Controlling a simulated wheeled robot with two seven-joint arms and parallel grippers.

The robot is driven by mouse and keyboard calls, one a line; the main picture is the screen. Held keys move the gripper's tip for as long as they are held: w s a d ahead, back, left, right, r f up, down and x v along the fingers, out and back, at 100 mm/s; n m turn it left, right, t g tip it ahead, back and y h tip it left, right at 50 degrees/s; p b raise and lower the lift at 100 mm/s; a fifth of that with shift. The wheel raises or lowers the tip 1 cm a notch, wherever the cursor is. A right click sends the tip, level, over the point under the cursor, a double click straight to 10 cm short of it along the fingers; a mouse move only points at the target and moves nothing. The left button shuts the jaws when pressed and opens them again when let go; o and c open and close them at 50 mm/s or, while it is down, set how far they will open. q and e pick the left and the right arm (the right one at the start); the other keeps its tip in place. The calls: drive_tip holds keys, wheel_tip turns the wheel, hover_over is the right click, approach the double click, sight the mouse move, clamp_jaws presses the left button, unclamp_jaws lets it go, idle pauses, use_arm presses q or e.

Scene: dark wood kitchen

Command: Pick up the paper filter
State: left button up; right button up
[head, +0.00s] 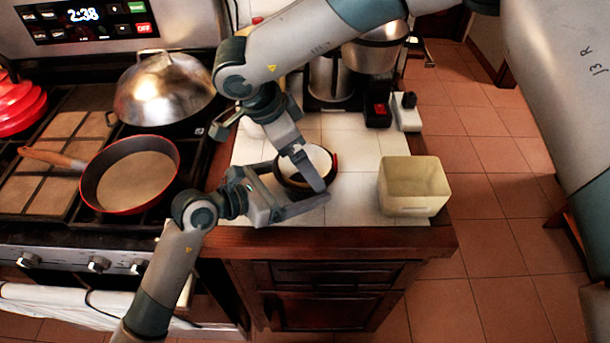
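A dark round basket (291,184) sits on the white tiled counter, with a white lining (321,158) inside that looks like the paper filter. My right gripper (318,184) reaches down from above over the basket, its finger crossing the lining and the near rim. It is seen edge-on, so its opening and any hold on the filter cannot be told. My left gripper (315,201) comes in from the left, low at the basket's near side. One long finger shows along the front; the other is hard to make out, so whether it grips the basket is unclear.
A pale yellow open container (408,205) stands right of the basket near the counter edge. A coffee maker (376,108) stands behind, partly hidden by my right arm. On the stove at left are a red-rimmed pan (135,182) and a domed metal lid (165,88).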

drive_tip(key=c, duration=1.3)
drive_tip(key=shift+c, duration=0.3)
drive_tip(key=shift+r, duration=0.1)
wheel_tip(320, 180, up, 10)
use_arm(q)
drive_tip(key=o, duration=0.6)
drive_tip(key=shift+o, duration=0.2)
drive_tip(key=shift+a, duration=0.1)
